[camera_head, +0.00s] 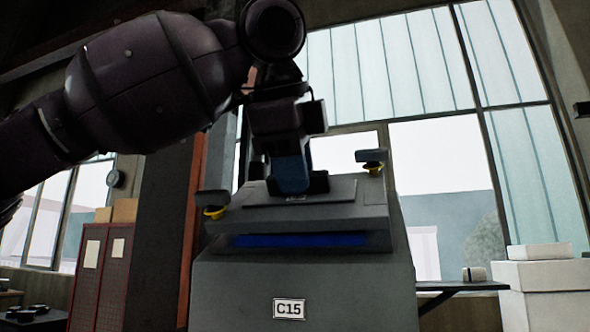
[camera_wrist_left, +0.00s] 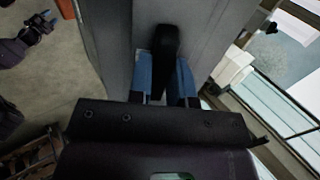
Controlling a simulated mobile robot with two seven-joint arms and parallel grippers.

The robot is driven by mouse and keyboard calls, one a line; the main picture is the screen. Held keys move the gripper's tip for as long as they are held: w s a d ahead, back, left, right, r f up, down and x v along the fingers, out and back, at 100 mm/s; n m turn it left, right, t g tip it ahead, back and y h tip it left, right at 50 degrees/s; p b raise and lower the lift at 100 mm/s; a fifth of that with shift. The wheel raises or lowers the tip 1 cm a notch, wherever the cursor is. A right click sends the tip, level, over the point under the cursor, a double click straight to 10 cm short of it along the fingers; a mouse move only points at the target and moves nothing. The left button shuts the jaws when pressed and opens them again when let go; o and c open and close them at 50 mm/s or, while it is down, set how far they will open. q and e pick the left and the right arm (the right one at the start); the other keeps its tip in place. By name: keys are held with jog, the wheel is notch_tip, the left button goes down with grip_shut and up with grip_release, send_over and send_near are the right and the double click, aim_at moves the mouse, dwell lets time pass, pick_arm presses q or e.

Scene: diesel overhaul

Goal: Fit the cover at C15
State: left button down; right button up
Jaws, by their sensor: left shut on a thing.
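The grey machine marked C15 (camera_head: 340,295) stands in the middle of the head view. A flat grey cover (camera_head: 335,191) with a small label lies at its top. I cannot tell whether it is fully seated. My left gripper (camera_head: 291,183) is above the cover, pointing down. In the left wrist view its blue fingers (camera_wrist_left: 166,82) are shut around a black upright handle (camera_wrist_left: 166,45), with grey surface around it. The handle's base is hidden. My right gripper (camera_wrist_left: 42,22) shows small at the wrist view's upper left; its jaws are unclear.
Dark-topped clamps with yellow parts stand at the left (camera_head: 213,205) and right (camera_head: 372,160) of the machine top. A blue strip (camera_head: 300,240) runs below. White boxes (camera_head: 540,275) and a dark shelf are at right, a red cabinet (camera_head: 100,270) at left.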

pick_arm(q)
jog(key=shift+x, duration=0.85)
dwell(0.4)
dwell(0.6)
jog(key=c, duration=1)
grip_release()
jog(key=shift+o, duration=0.2)
jog(key=v, duration=1.1)
jog(key=shift+b, duration=0.3)
